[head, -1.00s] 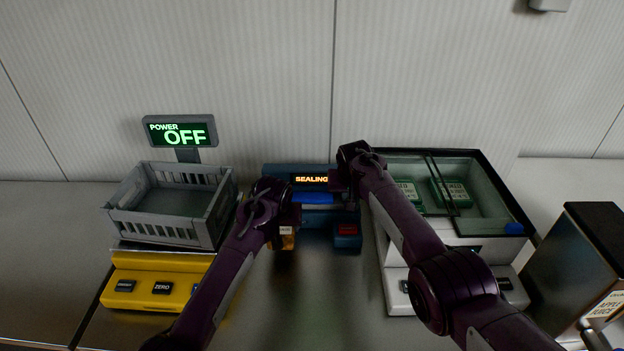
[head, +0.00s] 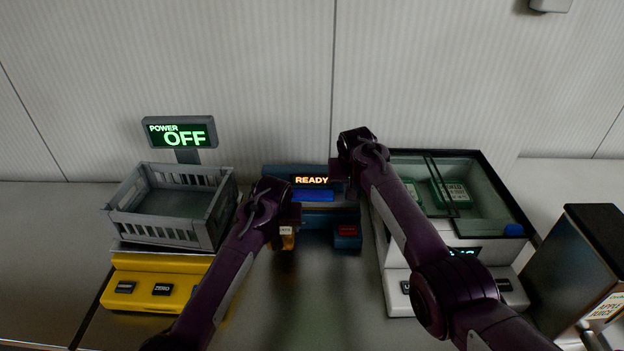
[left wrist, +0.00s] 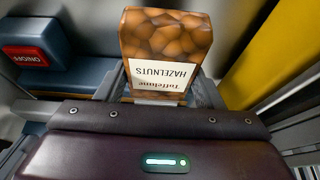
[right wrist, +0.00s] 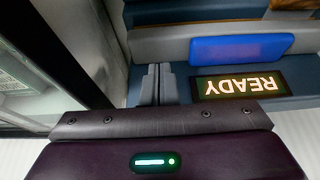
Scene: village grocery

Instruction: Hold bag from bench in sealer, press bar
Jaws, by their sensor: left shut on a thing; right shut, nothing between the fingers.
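The sealer (head: 345,215) is a dark blue machine at the back middle of the bench, its display (head: 311,181) reading READY. Its bar carries a bright blue pad (head: 313,196), also in the right wrist view (right wrist: 240,48). My left gripper (head: 288,222) is shut on the brown hazelnuts bag (left wrist: 165,45) at the sealer's front left. In the head view my arm hides most of the bag. I cannot tell how far its edge lies under the bar. My right gripper (right wrist: 157,85) is shut and empty, above and to the right of the blue pad, apart from it.
A yellow scale (head: 150,285) with a grey crate (head: 150,232) stands left; its display (head: 180,132) reads POWER OFF. A glass-topped case (head: 485,195) stands close on the right, beyond it an apple juice box (head: 585,255). The sealer has a red on/off button (head: 347,231).

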